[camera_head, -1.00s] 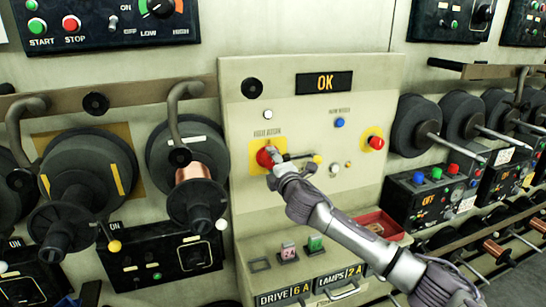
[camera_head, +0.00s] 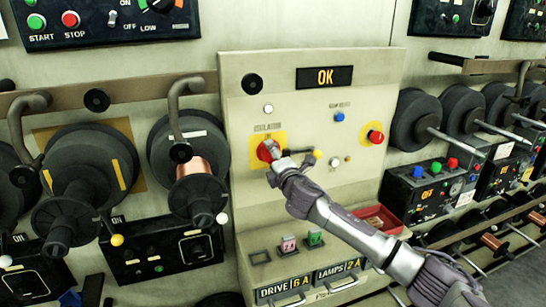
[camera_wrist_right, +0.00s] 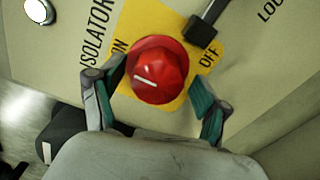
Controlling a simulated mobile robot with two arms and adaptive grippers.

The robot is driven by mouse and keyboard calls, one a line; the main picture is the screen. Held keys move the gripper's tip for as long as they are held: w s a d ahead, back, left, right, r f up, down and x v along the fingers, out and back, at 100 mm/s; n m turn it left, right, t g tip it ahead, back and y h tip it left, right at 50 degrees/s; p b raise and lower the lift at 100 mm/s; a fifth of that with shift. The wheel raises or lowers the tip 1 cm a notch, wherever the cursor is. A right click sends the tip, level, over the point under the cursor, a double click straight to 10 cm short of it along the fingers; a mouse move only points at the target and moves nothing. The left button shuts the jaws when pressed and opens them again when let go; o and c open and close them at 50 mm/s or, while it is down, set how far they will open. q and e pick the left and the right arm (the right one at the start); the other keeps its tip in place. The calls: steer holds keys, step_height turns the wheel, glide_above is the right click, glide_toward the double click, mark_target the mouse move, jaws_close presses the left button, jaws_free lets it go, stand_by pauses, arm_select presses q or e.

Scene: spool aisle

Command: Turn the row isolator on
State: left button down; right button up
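The row isolator is a red rotary knob (camera_head: 264,151) on a yellow plate, on the cream panel. In the right wrist view the knob (camera_wrist_right: 158,68) has a white mark pointing left, on the side of the ON label (camera_wrist_right: 118,48) and away from the OFF label (camera_wrist_right: 208,58). My right gripper (camera_head: 272,152) is at the knob. Its two green-padded fingers (camera_wrist_right: 157,75) sit close against opposite sides of the knob, closed around it; the exact contact is hard to see. My left gripper is not in view.
A black lever (camera_wrist_right: 205,22) with a yellow ball end (camera_head: 318,154) sits right beside the knob. A second red knob (camera_head: 375,136) is further right. The display (camera_head: 325,77) reads OK. Spools (camera_head: 188,165) flank the panel. A red tray (camera_head: 378,218) is below right.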

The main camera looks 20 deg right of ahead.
steer(key=shift+s, duration=0.1)
steer(key=s, duration=1.2)
steer(key=shift+d, duration=0.25)
steer(key=shift+w, duration=0.1)
